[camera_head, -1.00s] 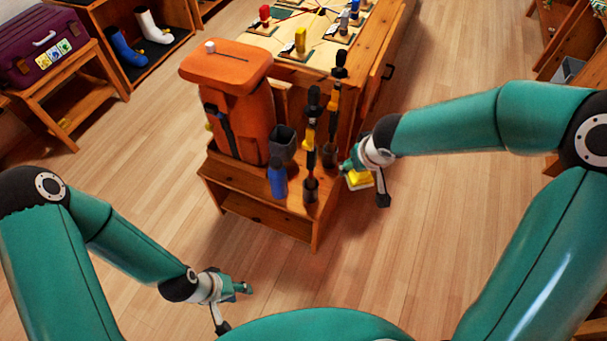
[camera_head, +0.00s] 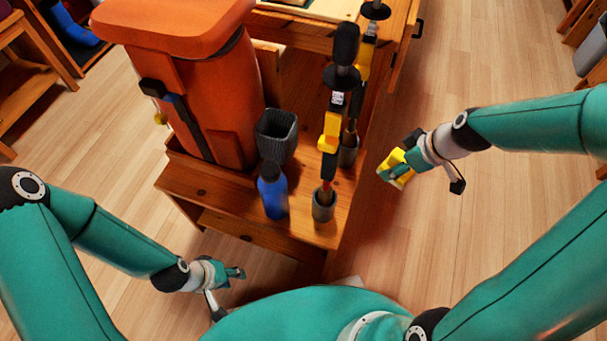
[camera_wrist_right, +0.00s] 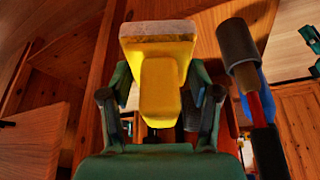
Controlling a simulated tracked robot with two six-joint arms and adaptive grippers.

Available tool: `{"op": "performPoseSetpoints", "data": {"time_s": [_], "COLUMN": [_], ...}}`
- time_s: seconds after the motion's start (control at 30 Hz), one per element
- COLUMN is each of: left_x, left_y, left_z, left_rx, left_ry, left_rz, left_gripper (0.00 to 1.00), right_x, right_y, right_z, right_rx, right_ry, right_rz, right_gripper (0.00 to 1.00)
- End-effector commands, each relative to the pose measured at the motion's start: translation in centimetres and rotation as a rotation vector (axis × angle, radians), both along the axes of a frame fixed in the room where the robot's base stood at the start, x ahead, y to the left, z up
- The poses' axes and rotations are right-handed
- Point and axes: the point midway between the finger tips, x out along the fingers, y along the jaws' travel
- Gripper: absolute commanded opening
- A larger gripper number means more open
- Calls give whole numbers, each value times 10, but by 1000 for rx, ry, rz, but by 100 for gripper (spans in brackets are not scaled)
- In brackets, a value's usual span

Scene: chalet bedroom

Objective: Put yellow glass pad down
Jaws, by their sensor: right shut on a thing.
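The yellow glass pad (camera_head: 396,168) is in my right gripper (camera_head: 403,164), to the right of the wooden bench in the head view. In the right wrist view the yellow glass pad (camera_wrist_right: 160,85) has a pale, flat top part and a yellow handle, and the fingers are closed on both sides of the handle. It is held in the air, apart from the bench. My left gripper (camera_head: 236,272) is low at the front left of the bench and holds nothing that I can see; its finger gap is too small to judge.
Floor right of the bench is clear.

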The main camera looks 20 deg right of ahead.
Motion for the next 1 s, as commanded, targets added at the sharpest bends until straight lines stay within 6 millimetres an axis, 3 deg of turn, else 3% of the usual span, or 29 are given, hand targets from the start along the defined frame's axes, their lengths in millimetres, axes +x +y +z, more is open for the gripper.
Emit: {"op": "performPoseSetpoints", "data": {"time_s": [0.03, 0.13, 0.27, 0.7, 1.0], "left_x": [0, 0, 0, 0, 0], "left_y": [0, 0, 0, 0, 0], "left_z": [-9, -10, -6, -19, -31], "left_rx": [0, 0, 0, 0, 0], "left_ry": [0, 0, 1, 0, 0], "left_rz": [0, 0, 0, 0, 0], "left_gripper": [40, 40, 40, 40, 40], "right_x": [-1, 1, 12, 79, 112], "right_y": [-2, 0, 18, 117, 166], "right_z": [-8, -9, -8, -12, -14], "right_rx": [0, 0, 0, -2, -2], "right_ry": [0, 0, 0, -3, 0], "right_rz": [5, 18, 28, 40, 34], "right_gripper": [34, 34, 34, 34, 34]}}
